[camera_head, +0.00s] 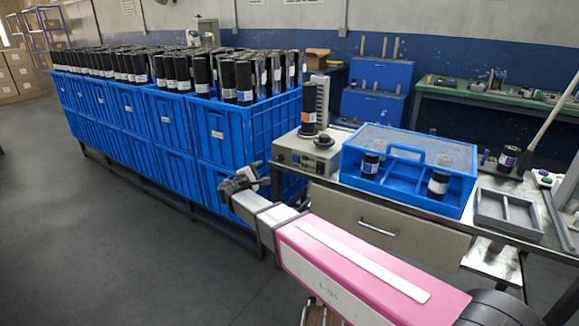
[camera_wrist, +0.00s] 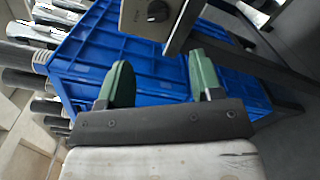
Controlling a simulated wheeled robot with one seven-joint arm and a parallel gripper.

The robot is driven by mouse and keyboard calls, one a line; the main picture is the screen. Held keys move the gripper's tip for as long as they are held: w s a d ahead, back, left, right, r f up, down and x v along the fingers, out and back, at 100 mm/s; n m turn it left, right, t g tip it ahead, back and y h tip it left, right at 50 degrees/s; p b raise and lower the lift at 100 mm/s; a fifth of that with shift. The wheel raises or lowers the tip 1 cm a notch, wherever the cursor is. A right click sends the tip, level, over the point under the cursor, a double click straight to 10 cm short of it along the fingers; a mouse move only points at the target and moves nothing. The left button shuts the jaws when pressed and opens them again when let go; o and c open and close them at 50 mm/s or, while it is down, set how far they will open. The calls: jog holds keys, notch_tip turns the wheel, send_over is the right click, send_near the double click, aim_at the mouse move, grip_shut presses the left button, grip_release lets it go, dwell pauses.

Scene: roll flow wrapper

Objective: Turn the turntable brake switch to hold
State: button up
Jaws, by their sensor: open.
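The beige control box (camera_head: 300,153) sits at the left end of the metal bench, with a round black disc (camera_head: 324,141) and a dark roll (camera_head: 309,124) on top. Small dark controls on its front are too small to read. In the wrist view, a black rotary knob (camera_wrist: 152,13) shows on the box's beige face at the top edge, partly cut off; its setting cannot be read. My gripper (camera_head: 243,180) is at the bench's left end, below and left of the box. Its two green fingers (camera_wrist: 158,76) are apart and empty, not touching the knob.
Blue crates (camera_head: 215,140) full of dark rolls stand close behind my gripper. A blue case with a clear lid (camera_head: 415,150) sits right of the box. A drawer (camera_head: 385,233) is under the bench top. The floor (camera_head: 100,240) at left is clear.

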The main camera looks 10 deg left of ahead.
aim_at(280, 158)
jog(key=x, duration=1)
jog(key=shift+w+d+r, duration=0.1)
jog(key=shift+w, duration=0.1)
jog(key=shift+c, duration=0.3)
jog(key=c, duration=0.9)
